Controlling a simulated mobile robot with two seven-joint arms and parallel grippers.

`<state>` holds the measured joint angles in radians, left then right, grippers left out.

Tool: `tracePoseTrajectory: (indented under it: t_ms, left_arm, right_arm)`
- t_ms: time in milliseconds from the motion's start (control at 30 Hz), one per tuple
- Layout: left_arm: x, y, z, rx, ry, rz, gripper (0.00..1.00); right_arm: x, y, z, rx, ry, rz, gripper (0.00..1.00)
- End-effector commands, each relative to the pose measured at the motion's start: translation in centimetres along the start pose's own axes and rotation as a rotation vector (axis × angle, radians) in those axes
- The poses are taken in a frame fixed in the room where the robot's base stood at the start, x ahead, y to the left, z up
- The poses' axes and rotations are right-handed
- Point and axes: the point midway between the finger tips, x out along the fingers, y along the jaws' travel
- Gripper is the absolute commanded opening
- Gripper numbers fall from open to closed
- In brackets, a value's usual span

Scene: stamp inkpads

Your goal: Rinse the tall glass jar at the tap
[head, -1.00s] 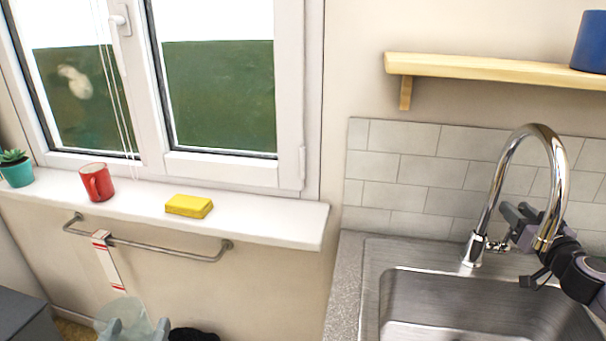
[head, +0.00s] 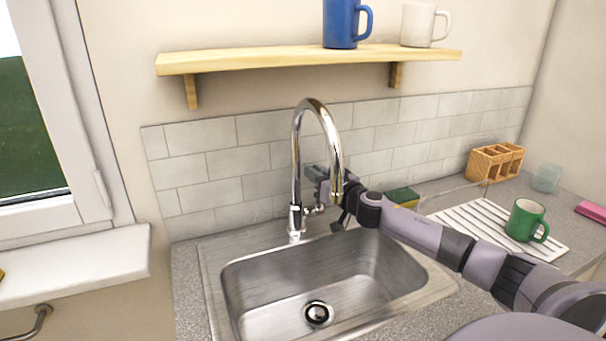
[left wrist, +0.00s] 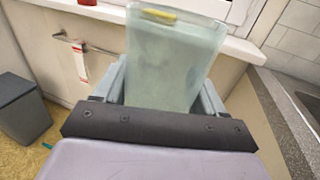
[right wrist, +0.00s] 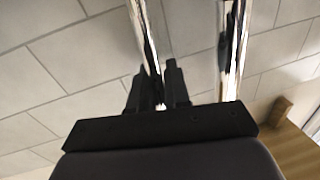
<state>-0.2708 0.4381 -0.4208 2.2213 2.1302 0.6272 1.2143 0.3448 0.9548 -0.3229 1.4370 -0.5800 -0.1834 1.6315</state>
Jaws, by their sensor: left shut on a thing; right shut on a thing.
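The tall glass jar (left wrist: 172,65), pale green and see-through, is in my left gripper (left wrist: 163,78) in the left wrist view, with a finger on each side of it. The jar and left gripper are outside the head view. The chrome tap (head: 297,165) arches over the sink (head: 265,262), and I see no water under its spout. My right gripper (head: 321,180) is at the tap, behind the spout. In the right wrist view, my right gripper (right wrist: 158,85) is shut on a chrome part of the tap; I cannot tell exactly which part.
Right of the sink are a sponge (head: 402,196), a white drying rack (head: 468,220) with a green mug (head: 525,220), a wooden caddy (head: 495,162) and a clear glass (head: 546,177). A shelf (head: 270,60) with mugs hangs above. A grey bin (left wrist: 22,108) stands at left.

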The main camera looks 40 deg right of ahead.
Motion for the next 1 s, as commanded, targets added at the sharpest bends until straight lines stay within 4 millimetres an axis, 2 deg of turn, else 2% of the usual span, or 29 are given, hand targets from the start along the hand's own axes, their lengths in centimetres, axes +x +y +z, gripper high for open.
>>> tracePoseTrajectory:
  t_ms: [167, 400, 533, 900, 933, 967, 1000]
  left_arm:
    - [0.0, 0.0, -2.3, 0.000, -0.001, 0.000, 0.28]
    - [0.0, 0.0, -4.9, 0.000, -0.002, 0.000, 0.28]
    - [0.0, 0.0, -5.5, 0.000, -0.002, 0.000, 0.28]
    - [0.0, 0.0, -5.4, 0.000, -0.002, 0.000, 0.28]
    - [0.0, 0.0, -5.4, 0.000, -0.002, 0.000, 0.28]
    - [0.0, 0.0, -5.4, 0.000, -0.002, 0.000, 0.28]
    - [0.0, 0.0, -5.4, 0.000, -0.002, 0.000, 0.28]
  right_arm:
    - [-0.3, -0.2, 0.7, -0.004, 0.038, -0.006, 0.00]
    - [-0.9, -0.4, 0.4, -0.017, 0.104, -0.011, 0.00]
    - [-1.1, -0.4, 0.1, -0.021, 0.123, -0.011, 0.00]
    - [-1.2, -0.4, -0.2, -0.024, 0.128, -0.011, 0.00]
    - [-1.2, -0.4, -0.2, -0.024, 0.128, -0.011, 0.23]
    - [-1.2, -0.4, -0.2, -0.024, 0.128, -0.011, 0.33]
    - [-1.2, -0.4, -0.2, -0.024, 0.128, -0.011, 0.37]
